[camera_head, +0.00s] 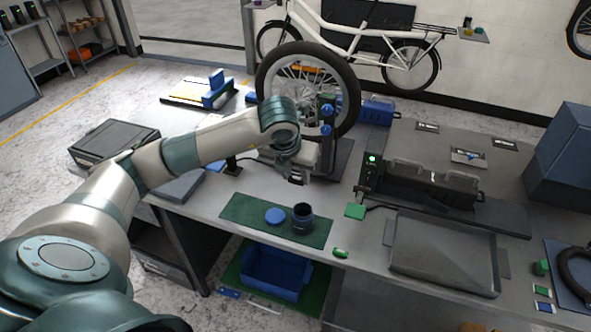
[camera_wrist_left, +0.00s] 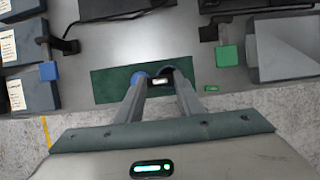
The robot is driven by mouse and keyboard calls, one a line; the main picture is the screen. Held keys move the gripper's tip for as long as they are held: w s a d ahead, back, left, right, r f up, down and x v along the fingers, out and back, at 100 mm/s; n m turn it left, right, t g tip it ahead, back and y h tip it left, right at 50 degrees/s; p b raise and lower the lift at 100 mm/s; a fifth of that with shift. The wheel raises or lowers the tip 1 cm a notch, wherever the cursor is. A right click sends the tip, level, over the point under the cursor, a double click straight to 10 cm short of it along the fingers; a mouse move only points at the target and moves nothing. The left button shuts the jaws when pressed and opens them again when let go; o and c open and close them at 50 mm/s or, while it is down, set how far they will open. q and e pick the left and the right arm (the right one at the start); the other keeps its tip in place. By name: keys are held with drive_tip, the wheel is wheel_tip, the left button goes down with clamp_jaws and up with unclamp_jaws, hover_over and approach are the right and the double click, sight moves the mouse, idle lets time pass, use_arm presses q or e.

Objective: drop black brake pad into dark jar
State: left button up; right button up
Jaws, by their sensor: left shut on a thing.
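The dark jar (camera_head: 302,220) stands open and upright on a green mat (camera_head: 240,207), with a round blue lid (camera_head: 274,216) lying to its left. My left gripper (camera_head: 297,178) is above and slightly behind the jar in the head view, apart from it. In the left wrist view the fingertips (camera_wrist_left: 160,79) are shut on a small dark piece with a pale strip, the black brake pad (camera_wrist_left: 160,82). The jar (camera_wrist_left: 172,71) shows just beyond the fingertips there, partly hidden by them. My right gripper is out of view.
A grey tray (camera_head: 443,262) and a black device with a green light (camera_head: 372,160) stand to the right. A bike wheel on a stand (camera_head: 345,75) is behind my left arm. A blue bin (camera_head: 275,272) is below the bench's front edge.

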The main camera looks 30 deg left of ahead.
use_arm(q)
drive_tip(key=shift+f, duration=0.1)
idle(0.3)
drive_tip(key=shift+f+b, duration=1)
drive_tip(key=shift+f, duration=1.95)
drive_tip(key=o, duration=1.1)
drive_tip(key=shift+r, duration=0.2)
drive_tip(key=b+v, duration=0.4)
drive_tip(key=v, duration=1.3)
